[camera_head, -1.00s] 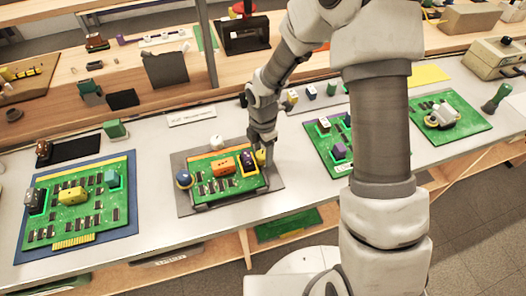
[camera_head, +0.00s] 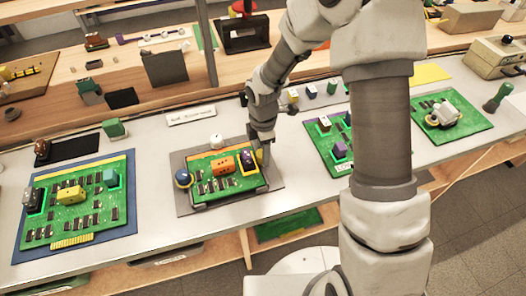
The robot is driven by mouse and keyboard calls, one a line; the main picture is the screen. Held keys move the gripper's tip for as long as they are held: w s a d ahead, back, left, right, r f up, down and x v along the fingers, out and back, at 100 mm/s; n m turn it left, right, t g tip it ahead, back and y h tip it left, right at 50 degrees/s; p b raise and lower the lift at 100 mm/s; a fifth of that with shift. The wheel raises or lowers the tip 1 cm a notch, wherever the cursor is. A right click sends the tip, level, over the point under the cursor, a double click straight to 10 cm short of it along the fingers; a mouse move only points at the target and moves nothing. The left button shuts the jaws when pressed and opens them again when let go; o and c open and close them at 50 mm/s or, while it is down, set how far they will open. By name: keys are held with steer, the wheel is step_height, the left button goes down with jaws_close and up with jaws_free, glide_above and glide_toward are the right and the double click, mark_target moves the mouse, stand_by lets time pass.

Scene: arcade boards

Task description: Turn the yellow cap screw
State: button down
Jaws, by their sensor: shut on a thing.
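The yellow cap screw (camera_head: 260,157) is at the right edge of the middle green board (camera_head: 212,192). Only a thin sliver of it shows, since my gripper hides most of it. My gripper (camera_head: 264,157) points down at the board's right side and is shut on the yellow cap screw. How far the screw has turned cannot be made out.
The middle board lies on a dark grey mat (camera_head: 184,208). Other green boards lie left (camera_head: 70,222) and right (camera_head: 478,125).

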steer(key=m+b, duration=0.1)
steer(key=m, duration=0.3)
steer(key=shift+m+b, duration=0.5)
steer(key=shift+m, duration=1.3)
steer(key=shift+c, duration=1.8)
jaws_free()
steer(key=shift+s, duration=0.1)
